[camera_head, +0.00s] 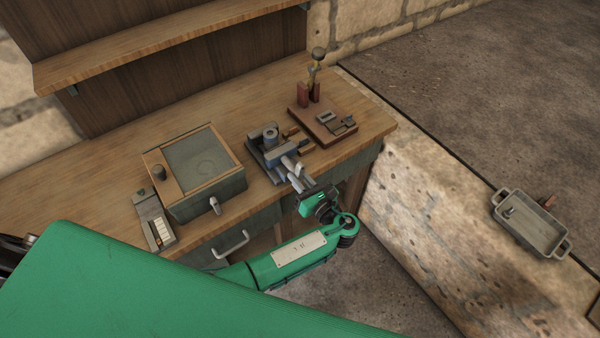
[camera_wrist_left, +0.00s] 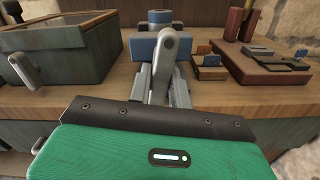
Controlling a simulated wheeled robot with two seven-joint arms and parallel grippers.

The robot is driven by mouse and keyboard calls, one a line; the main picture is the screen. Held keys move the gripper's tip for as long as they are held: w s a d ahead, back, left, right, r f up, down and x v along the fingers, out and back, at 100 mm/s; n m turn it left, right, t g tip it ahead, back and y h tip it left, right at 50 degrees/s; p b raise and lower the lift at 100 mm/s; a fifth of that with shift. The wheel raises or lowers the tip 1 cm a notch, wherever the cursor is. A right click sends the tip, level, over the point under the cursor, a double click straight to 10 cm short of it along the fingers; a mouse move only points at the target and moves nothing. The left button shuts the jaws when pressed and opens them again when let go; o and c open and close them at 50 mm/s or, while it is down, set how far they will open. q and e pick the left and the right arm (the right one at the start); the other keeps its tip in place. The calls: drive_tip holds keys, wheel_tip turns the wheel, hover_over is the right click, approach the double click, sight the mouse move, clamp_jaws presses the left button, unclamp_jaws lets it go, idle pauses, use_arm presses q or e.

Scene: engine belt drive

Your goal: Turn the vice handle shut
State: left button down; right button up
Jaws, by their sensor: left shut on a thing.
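The vice (camera_head: 263,148) stands on the bench near its front edge, blue-grey, with a round dark part between its jaws. In the left wrist view the vice (camera_wrist_left: 143,46) is straight ahead. Its grey handle (camera_wrist_left: 167,60) stands up in front of it, tilted a little to the right at the top. My left gripper (camera_head: 299,183) is at the handle in front of the vice, shut on it. In the left wrist view the gripper's fingers (camera_wrist_left: 162,88) reach to the handle's lower part. My right gripper is not in view.
A grey box with a wooden-framed lid (camera_head: 202,170) stands left of the vice. A small grey device (camera_head: 153,218) is beside it. A reddish board (camera_head: 322,126) with small parts lies to the right. A metal tray (camera_head: 530,225) is at the far right. A shelf (camera_head: 165,45) overhangs the back.

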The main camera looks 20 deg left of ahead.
use_arm(q)
drive_tip(key=m+p, duration=0.4)
drive_tip(key=p, duration=0.1)
drive_tip(key=m+p, duration=0.2)
drive_tip(key=p, duration=0.1)
drive_tip(key=shift+s+r, duration=0.15)
drive_tip(key=shift+r, duration=0.1)
drive_tip(key=m+p, duration=0.2)
drive_tip(key=m, duration=0.1)
drive_tip(key=shift+f, duration=0.1)
drive_tip(key=shift+d+f+m, duration=0.1)
drive_tip(key=shift+m, duration=0.5)
drive_tip(key=shift+s, duration=0.1)
drive_tip(key=c, duration=1.5)
unclamp_jaws()
drive_tip(key=shift+c, duration=0.2)
drive_tip(key=shift+o, duration=1.1)
drive_tip(key=shift+d, duration=0.1)
